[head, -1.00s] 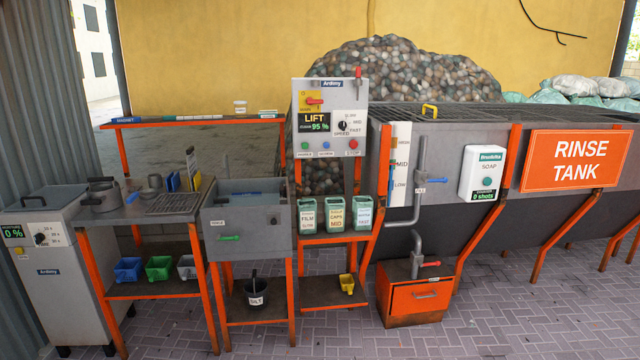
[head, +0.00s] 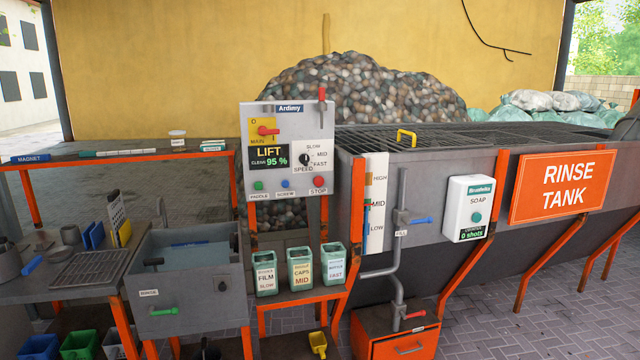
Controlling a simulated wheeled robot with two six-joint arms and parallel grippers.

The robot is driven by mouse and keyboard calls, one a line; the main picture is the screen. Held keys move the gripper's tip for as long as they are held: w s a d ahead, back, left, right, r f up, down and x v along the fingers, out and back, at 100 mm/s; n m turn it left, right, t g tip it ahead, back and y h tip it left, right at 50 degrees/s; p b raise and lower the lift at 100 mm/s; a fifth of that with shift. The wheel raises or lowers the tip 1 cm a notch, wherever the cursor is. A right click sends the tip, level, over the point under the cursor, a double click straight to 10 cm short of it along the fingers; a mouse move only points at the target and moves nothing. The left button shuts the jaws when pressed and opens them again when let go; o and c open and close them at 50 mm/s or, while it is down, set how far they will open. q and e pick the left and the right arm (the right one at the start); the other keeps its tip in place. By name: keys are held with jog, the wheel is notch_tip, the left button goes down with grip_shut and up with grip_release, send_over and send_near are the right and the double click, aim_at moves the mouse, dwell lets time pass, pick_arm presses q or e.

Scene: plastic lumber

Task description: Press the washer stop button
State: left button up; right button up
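The grey control panel (head: 287,120) marked "Ardimy" stands upright left of centre. Its red STOP button (head: 319,182) is at the lower right of the panel. A green PADDLE button (head: 258,185) and a blue SCREW button (head: 285,183) sit to its left. A red MAIN switch (head: 268,131), a black SPEED knob (head: 305,159) and a display (head: 269,158) reading "LIFT CLEAN 95 %" are above. A red lever (head: 322,97) is on the panel's upper right edge. Neither of my grippers shows in the head view.
A rinse tank (head: 430,160) with a soap dispenser (head: 469,208) and an orange sign (head: 562,186) fills the right. Labelled bins (head: 301,270) stand below the panel. A grey sink (head: 190,307) and a worktop (head: 60,285) are at left. Paved floor (head: 500,310) is open at front right.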

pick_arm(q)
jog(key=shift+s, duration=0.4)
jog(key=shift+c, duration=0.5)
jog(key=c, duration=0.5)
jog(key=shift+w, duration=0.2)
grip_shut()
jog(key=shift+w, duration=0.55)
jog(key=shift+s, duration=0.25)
